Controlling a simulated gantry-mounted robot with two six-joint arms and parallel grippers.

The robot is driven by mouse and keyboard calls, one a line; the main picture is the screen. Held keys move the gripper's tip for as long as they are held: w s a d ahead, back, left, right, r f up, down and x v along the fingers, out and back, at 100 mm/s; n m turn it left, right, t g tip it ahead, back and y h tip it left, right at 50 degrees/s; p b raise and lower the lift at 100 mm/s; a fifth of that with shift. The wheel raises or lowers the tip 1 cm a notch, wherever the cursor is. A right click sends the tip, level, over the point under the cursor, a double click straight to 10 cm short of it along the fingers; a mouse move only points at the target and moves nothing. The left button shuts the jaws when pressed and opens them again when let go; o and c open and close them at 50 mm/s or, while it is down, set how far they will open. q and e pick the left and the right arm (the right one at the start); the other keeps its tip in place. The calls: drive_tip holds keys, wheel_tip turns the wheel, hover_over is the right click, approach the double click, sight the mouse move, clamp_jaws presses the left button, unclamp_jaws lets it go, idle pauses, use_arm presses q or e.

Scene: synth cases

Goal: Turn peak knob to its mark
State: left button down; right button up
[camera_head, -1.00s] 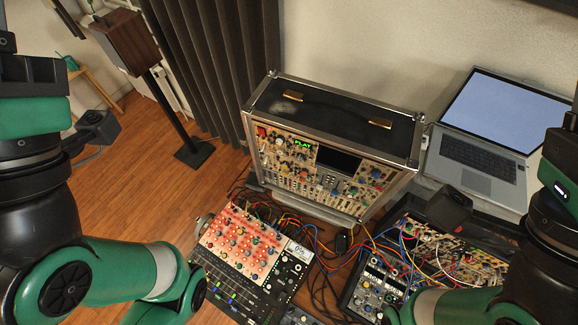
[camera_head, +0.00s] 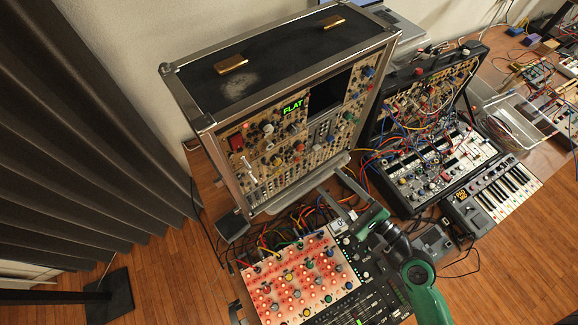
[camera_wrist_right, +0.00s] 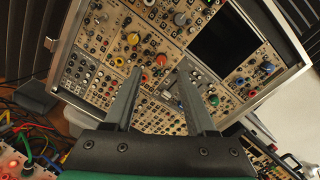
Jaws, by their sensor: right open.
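The tall synth case (camera_head: 290,150) stands on the table with its knob-covered panel facing me; it also fills the upper part of the right wrist view (camera_wrist_right: 150,40). Many small knobs cover the panel. Their labels are too small to read, so I cannot tell which is the peak knob or see its mark. My right gripper (camera_head: 332,180) is open and empty, just in front of the panel's lower right part. In the right wrist view its fingers (camera_wrist_right: 160,70) point at the panel, apart from each other. My left gripper is out of view.
A red-lit mixer panel (camera_head: 300,282) with patch cables lies in front of the case. A second open synth case (camera_head: 425,140) with many cables stands to the right, with a small keyboard (camera_head: 500,190) in front of it. A dark curtain (camera_head: 85,120) hangs at left.

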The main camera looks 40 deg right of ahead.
sight(302, 149)
drive_tip(key=w+p, duration=0.1)
drive_tip(key=w, duration=0.2)
drive_tip(key=w+d+p, duration=0.1)
drive_tip(key=w, duration=0.2)
drive_tip(key=w+f+p, duration=0.1)
drive_tip(key=w, duration=0.3)
drive_tip(key=shift+d, duration=0.35)
drive_tip(key=shift+w, duration=0.6)
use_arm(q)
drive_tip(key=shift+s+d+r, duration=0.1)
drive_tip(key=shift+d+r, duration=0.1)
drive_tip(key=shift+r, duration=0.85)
use_arm(e)
clamp_jaws()
